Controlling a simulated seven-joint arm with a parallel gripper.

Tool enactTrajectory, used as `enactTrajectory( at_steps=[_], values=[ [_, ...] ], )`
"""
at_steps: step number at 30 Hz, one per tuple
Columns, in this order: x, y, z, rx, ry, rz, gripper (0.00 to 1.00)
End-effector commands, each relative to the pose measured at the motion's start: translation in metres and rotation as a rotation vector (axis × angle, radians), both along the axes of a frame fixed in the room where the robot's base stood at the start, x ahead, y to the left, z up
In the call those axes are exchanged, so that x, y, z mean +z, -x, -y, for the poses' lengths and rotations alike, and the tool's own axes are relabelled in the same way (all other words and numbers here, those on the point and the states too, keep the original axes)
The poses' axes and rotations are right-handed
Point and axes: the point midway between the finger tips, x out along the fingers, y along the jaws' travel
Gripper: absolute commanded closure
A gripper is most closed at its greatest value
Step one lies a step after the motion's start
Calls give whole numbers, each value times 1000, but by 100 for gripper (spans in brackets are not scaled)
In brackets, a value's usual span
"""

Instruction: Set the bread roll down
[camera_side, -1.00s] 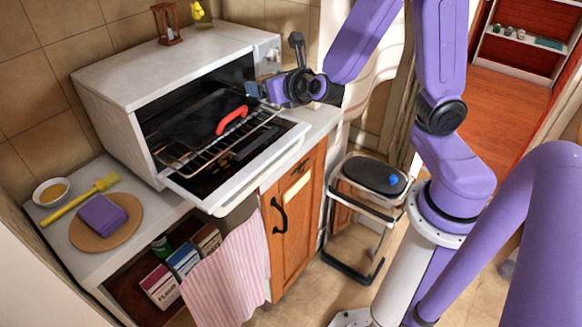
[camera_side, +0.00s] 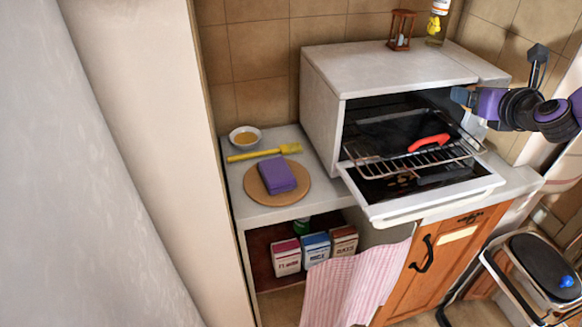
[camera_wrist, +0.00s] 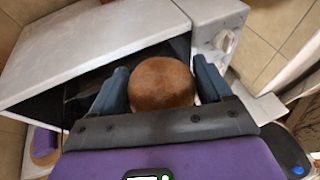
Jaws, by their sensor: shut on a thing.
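The bread roll (camera_wrist: 162,80) is round and brown, and it shows in the wrist view between the two dark blue fingers of my gripper (camera_wrist: 161,86). The fingers press on it from both sides. In the side view my gripper (camera_side: 460,96) is held up at the right part of the oven's open front, above the rack. The roll cannot be made out in that view.
The white oven (camera_side: 392,70) stands open, its door (camera_side: 440,203) folded down and its wire rack (camera_side: 400,166) pulled partly out. A red handle-like thing (camera_side: 429,143) lies over the rack. On the left counter are a round board (camera_side: 300,196) with a purple block (camera_side: 277,176), a yellow brush (camera_side: 262,153) and a bowl (camera_side: 245,136).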

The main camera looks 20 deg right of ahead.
Motion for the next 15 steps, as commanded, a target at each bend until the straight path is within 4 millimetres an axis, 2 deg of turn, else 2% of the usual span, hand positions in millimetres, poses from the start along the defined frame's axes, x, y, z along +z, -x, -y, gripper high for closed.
enactTrajectory(
  at_steps=[9,15],
  values=[
    [4,-26,-76,26,1,8,50],
    [5,-34,-125,41,0,11,50]
  ],
)
